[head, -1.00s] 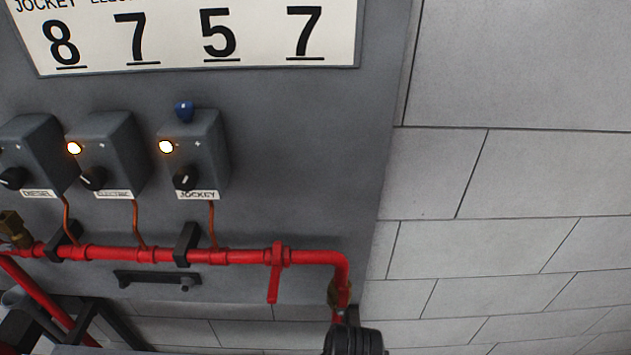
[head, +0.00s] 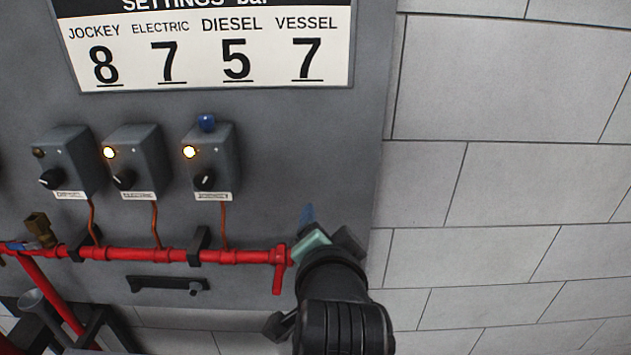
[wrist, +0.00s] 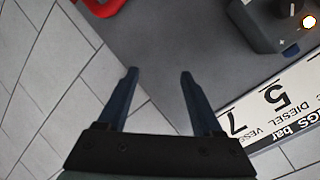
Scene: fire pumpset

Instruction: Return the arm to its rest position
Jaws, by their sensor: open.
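My gripper (wrist: 157,75) shows in the wrist view with its two dark blue fingers apart and nothing between them. Behind the fingers are the grey panel and the pale tiles. In the head view my arm rises from the bottom, right of centre, and covers the right end of the red pipe. One blue fingertip shows above the wrist there; the rest of the gripper is mostly hidden.
A grey panel (head: 330,140) carries a settings sign (head: 205,60), switch boxes including the jockey box (head: 215,160) with a lit lamp, and a red pipe (head: 170,255) with a red lever (head: 278,278). The tiled wall (head: 520,190) at right is bare.

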